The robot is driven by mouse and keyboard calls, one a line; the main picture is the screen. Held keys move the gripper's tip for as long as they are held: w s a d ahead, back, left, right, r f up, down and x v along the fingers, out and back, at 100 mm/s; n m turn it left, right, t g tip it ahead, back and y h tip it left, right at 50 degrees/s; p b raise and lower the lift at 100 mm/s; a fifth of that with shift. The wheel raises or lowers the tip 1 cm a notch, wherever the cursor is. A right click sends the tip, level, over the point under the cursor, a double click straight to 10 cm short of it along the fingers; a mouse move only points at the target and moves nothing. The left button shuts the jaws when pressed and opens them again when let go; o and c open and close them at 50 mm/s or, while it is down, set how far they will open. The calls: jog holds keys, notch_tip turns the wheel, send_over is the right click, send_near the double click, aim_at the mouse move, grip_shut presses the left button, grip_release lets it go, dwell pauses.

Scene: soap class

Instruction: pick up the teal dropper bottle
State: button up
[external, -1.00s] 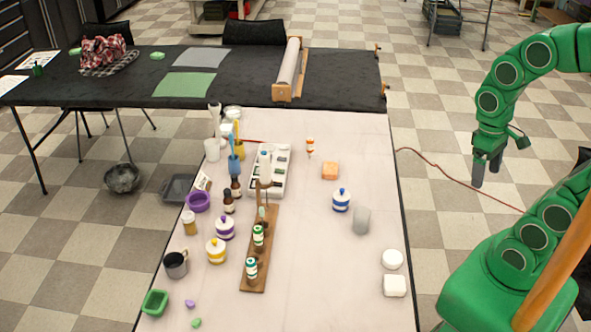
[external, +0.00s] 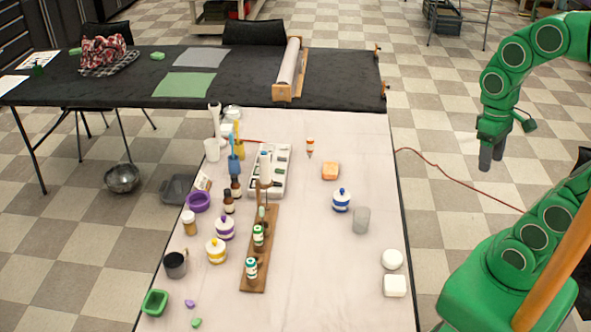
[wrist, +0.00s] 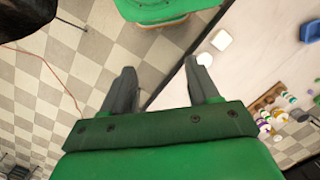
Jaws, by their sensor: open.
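The wooden rack (external: 250,284) stands on the pale table and holds small bottles. A white bottle with a teal-green band (external: 251,268) is near its front end, and a similar green-banded bottle (external: 258,237) is behind it. A slim pale teal tip (external: 262,213) shows farther back in the rack. I cannot tell for certain which one is the teal dropper bottle. My gripper (external: 491,160) hangs over the floor to the right of the table, well away from the rack. In the wrist view my gripper (wrist: 160,74) is open, with nothing between its fingers.
A white soap block (external: 395,286), a clear cup (external: 361,221) and a blue-striped jar (external: 341,200) stand on the table's right side. Yellow (external: 216,252) and purple (external: 225,229) jars stand left of the rack. The table between rack and right edge is mostly clear.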

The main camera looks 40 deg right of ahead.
jog(key=w+d+r+n+t+h, duration=0.15)
jog(key=w+t, duration=0.25)
jog(key=w, duration=1)
jog(key=w+r+t+h, duration=0.15)
jog(key=w+t, duration=0.25)
jog(key=w, duration=1)
jog(key=w+a+r+n+t+y, duration=0.2)
jog(key=w+a+n+t, duration=0.1)
jog(key=w+a, duration=0.5)
jog(key=n+g+y, duration=0.6)
jog(key=n+y, duration=0.5)
jog(key=y, duration=0.3)
send_over(247, 278)
jog(key=s+d, duration=0.2)
jog(key=d, duration=0.3)
jog(key=shift+m, duration=0.25)
notch_tip(247, 278, down, 35)
jog(key=shift+w+r, duration=0.1)
jog(key=shift+w, duration=0.05)
jog(key=shift+f+x, duration=0.25)
jog(key=shift+x, duration=0.9)
jog(key=shift+w+x, duration=0.2)
jog(key=shift+x, duration=1.55)
jog(key=shift+d+f, duration=0.1)
